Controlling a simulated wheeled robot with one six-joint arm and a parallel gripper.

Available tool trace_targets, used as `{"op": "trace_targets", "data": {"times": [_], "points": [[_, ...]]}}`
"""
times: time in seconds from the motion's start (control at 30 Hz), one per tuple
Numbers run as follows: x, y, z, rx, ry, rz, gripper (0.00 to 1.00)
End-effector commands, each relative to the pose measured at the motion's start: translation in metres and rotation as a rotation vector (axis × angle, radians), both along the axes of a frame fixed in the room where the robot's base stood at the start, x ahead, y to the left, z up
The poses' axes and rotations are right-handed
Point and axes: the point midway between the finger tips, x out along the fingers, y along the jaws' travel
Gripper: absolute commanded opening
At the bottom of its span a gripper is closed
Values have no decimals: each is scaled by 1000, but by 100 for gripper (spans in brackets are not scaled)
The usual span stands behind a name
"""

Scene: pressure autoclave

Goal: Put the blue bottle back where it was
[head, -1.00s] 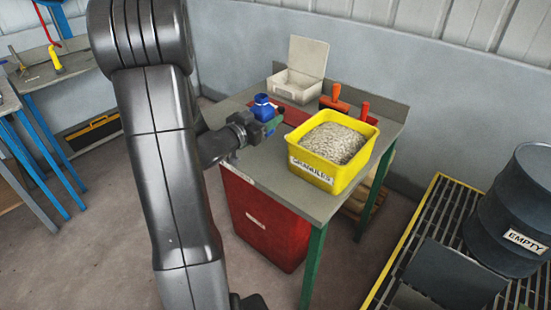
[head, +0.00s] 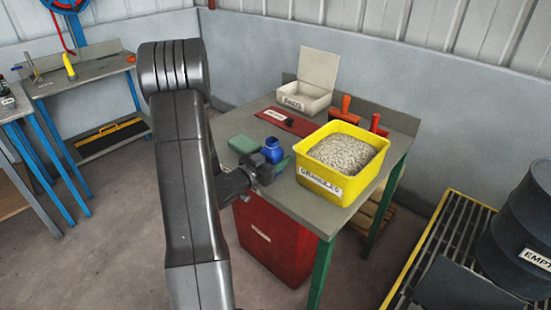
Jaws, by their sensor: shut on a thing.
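The blue bottle (head: 272,152) is upright at the front left part of the grey workbench (head: 237,125), left of the yellow bin. My gripper (head: 270,168) is shut on the bottle from the near left side and hides its lower part. I cannot tell whether the bottle's base touches the bench top or is a little above it. A red mat (head: 285,121) with a small dark and white label lies on the bench behind the bottle. A flat green item (head: 243,144) lies just left of the bottle.
The yellow bin of granules (head: 318,184) stands close to the right of my gripper. An open parts box (head: 304,102) and orange-red handled tools (head: 345,108) are at the back. A red cabinet (head: 270,240) is below; a dark drum (head: 522,225) is at right.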

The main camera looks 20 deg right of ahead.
Motion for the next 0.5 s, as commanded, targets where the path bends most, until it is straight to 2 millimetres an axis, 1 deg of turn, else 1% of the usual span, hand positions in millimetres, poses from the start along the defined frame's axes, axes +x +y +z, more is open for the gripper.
{"op": "trace_targets", "data": {"times": [0.2,0.33,0.37,0.4,0.47,0.5], "points": [[0,0,0,-1,-2,0,29],[0,0,-4,-1,-2,0,29],[0,0,-4,-1,-1,0,56],[0,0,-3,-1,-1,0,64],[0,0,-3,-1,-1,0,76],[0,0,-3,-1,-1,0,76]]}}
